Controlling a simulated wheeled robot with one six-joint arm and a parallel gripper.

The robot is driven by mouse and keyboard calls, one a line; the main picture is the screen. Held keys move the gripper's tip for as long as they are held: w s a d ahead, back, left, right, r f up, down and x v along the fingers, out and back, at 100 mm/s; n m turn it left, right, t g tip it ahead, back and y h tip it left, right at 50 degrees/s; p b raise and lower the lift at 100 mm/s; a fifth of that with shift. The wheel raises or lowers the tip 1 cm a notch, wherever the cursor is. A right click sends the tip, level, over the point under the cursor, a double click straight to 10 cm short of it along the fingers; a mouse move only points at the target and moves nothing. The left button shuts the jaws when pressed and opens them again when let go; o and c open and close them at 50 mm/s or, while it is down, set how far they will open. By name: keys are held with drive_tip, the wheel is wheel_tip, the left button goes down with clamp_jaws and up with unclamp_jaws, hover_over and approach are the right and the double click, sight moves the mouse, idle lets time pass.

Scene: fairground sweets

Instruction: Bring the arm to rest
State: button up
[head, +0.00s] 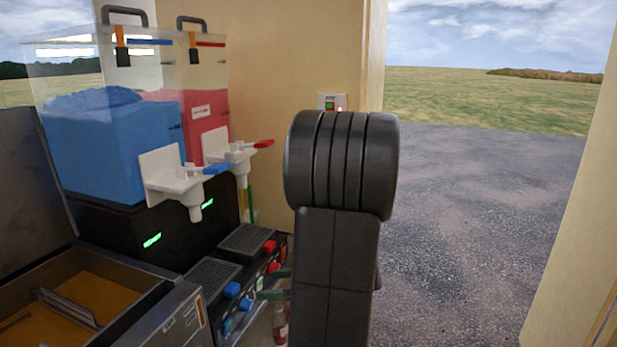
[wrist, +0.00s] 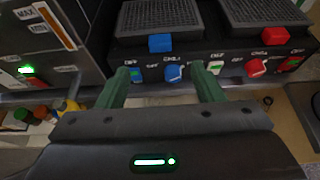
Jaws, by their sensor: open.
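My arm rises in the head view as a dark column (head: 338,250), with a thick ribbed joint on top. It hides part of the wall and ground behind it. My gripper (head: 272,284) shows low in the head view as two green fingers beside the front of the slush machine. In the wrist view my gripper (wrist: 161,78) is open. Its two green fingers are well apart, with nothing between them. They point at the machine's front panel with blue and red knobs; I cannot tell whether they touch it.
The slush machine has a blue tank (head: 95,150) and a red tank (head: 196,125), with white taps. A metal-sided bin (head: 180,318) stands at the lower left. Bottles (wrist: 38,112) sit below at the left of the wrist view. Open paving (head: 460,220) lies right of my arm.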

sight(233, 287)
drive_tip(key=x, duration=1.1)
drive_tip(key=shift+w, duration=0.1)
